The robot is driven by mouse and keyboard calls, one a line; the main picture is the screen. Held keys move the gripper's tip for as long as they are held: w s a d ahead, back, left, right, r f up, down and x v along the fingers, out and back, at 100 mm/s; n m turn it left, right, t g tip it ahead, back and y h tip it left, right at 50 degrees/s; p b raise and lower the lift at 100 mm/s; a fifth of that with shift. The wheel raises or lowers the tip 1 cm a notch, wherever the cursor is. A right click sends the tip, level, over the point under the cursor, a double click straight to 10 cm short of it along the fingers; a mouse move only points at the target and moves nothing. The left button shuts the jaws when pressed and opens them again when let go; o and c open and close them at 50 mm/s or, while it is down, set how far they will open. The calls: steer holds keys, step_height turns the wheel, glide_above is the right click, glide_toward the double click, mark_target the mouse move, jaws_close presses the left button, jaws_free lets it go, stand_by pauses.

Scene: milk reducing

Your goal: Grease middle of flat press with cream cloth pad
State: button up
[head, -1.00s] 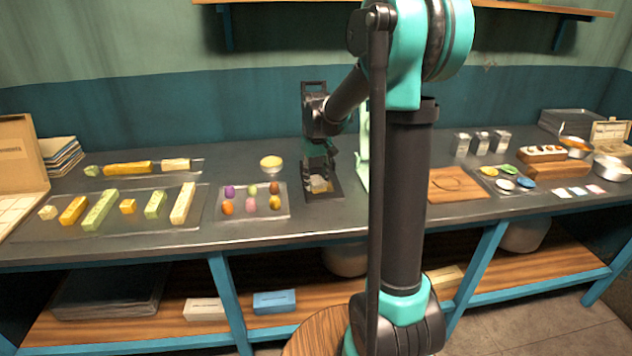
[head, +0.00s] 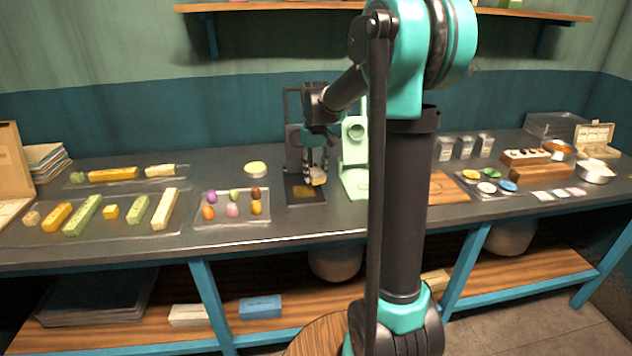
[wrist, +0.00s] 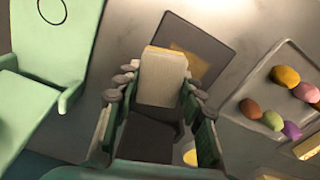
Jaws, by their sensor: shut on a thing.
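The cream cloth pad (wrist: 163,82) is a thick block with a yellowish edge. My gripper (wrist: 158,95) is shut on its sides, and the pad also shows in the head view (head: 319,178). The flat press is the dark stand, with an upright frame and a flat base plate (head: 293,199). The pad is over the right part of this plate. The plate (wrist: 222,50) has a yellow-tan patch in its middle, partly hidden by the pad in the wrist view. I cannot tell whether the pad touches the plate.
A pale green press (head: 355,185) stands close on the right. A tray (head: 233,219) of several coloured egg-shaped pieces and a pale yellow round dish (head: 255,168) are to the left. A wooden board (head: 447,187) is farther right. The counter front has some free room.

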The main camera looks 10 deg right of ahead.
mark_target(315, 171)
steer(key=shift+r, duration=2.15)
